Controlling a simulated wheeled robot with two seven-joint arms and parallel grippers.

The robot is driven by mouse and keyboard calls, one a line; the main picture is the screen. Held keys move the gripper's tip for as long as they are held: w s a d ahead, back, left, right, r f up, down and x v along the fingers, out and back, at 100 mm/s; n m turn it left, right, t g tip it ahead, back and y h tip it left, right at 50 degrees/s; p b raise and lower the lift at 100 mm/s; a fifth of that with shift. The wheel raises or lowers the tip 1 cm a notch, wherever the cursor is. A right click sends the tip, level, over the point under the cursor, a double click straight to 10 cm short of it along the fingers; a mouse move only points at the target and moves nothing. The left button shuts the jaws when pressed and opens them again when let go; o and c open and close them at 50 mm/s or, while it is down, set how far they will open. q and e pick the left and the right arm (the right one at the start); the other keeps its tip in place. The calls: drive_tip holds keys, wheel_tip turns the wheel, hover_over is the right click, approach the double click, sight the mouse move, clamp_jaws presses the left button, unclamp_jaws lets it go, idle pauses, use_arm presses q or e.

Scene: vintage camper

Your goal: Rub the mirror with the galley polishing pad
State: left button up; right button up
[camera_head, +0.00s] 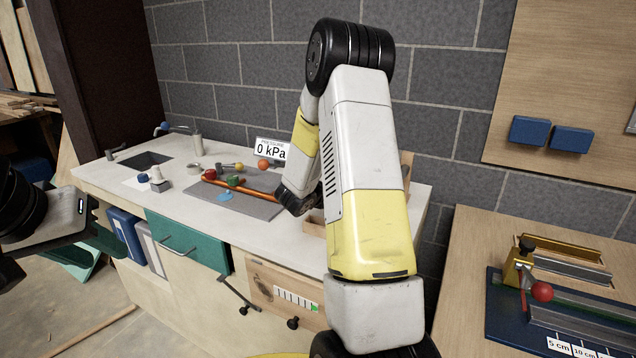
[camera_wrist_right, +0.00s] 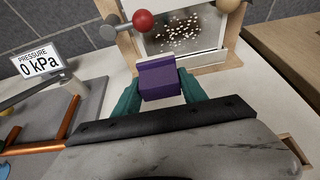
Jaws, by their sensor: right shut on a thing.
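The galley polishing pad (camera_wrist_right: 158,82) is a purple block in the right wrist view. My right gripper (camera_wrist_right: 160,92) is shut on it with its teal fingers at both sides. The mirror (camera_wrist_right: 183,32) is a grey panel with pale specks in a wooden frame, just beyond the pad. The pad overlaps the mirror's lower edge in the picture; I cannot tell whether they touch. In the head view my right arm hides the mirror, the pad and the right fingertips. My left gripper (camera_head: 92,248) is at the left, away from the counter, with its teal fingers apart and empty.
A red ball knob (camera_wrist_right: 142,21) and a tan knob sit near the mirror. A pressure sign (camera_head: 270,149) and a grey board (camera_head: 262,207) with copper pipe lie left on the counter (camera_head: 135,178). A wooden bench (camera_head: 462,240) with a blue jig stands right.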

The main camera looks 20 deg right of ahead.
drive_tip(key=w+d, duration=0.4)
drive_tip(key=shift+d, duration=0.4)
drive_tip(key=shift+w+d, duration=0.8)
drive_tip(key=shift+d, duration=0.15)
idle(0.9)
drive_tip(key=s+d, duration=0.7)
drive_tip(key=s, duration=0.1)
idle(1.1)
drive_tip(key=shift+w+a, duration=3.5)
drive_tip(key=shift+w, duration=0.55)
drive_tip(key=s+d, duration=0.7)
drive_tip(key=s, duration=0.1)
drive_tip(key=shift+s+r, duration=0.15)
drive_tip(key=shift+r, duration=0.1)
